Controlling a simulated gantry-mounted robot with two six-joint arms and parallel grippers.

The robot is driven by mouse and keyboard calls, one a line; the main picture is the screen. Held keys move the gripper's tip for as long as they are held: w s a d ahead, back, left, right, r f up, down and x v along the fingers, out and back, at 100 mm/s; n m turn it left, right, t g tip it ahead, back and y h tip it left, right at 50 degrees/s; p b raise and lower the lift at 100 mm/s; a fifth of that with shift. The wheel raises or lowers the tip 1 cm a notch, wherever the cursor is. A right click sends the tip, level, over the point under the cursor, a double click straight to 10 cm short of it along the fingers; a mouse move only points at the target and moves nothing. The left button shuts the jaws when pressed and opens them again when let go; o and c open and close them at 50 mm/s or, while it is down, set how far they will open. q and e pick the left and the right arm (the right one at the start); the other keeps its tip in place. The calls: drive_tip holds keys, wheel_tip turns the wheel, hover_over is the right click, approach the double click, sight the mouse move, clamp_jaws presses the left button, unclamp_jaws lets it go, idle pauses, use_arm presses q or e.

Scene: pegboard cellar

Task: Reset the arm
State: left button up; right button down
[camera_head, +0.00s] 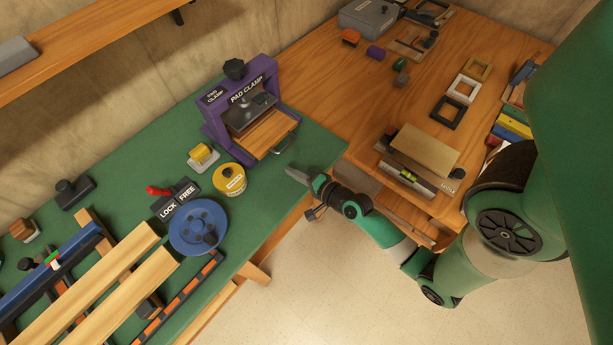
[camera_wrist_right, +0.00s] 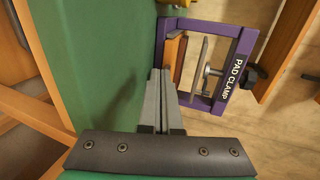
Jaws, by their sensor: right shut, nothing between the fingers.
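My right gripper (camera_head: 299,176) is shut and empty, above the right edge of the green mat (camera_head: 285,203) in the head view. Its closed grey fingers (camera_wrist_right: 162,100) show in the right wrist view, pointing toward the purple pad clamp. My right arm (camera_head: 375,222) reaches in from the right, over the gap in front of the benches. My left gripper is not in either view. The purple pad clamp (camera_head: 211,124) stands beyond the right gripper's fingertips, apart from them in the head view; it also shows in the right wrist view (camera_wrist_right: 239,62). A wooden drawer-like block sits in the clamp.
A yellow round tin (camera_head: 229,179), a blue wheel (camera_head: 197,227) and a LOCK/FREE plate (camera_head: 178,199) with a red lever lie left of the gripper. Wooden rails (camera_head: 118,282) lie at lower left. A wooden bench (camera_head: 340,82) holds frames and a level. Floor (camera_head: 330,285) is open below.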

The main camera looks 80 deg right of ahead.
drive_tip(key=v, duration=0.4)
drive_tip(key=shift+s+a+r, duration=0.1)
drive_tip(key=shift+s+a, duration=0.05)
drive_tip(key=shift+s, duration=0.05)
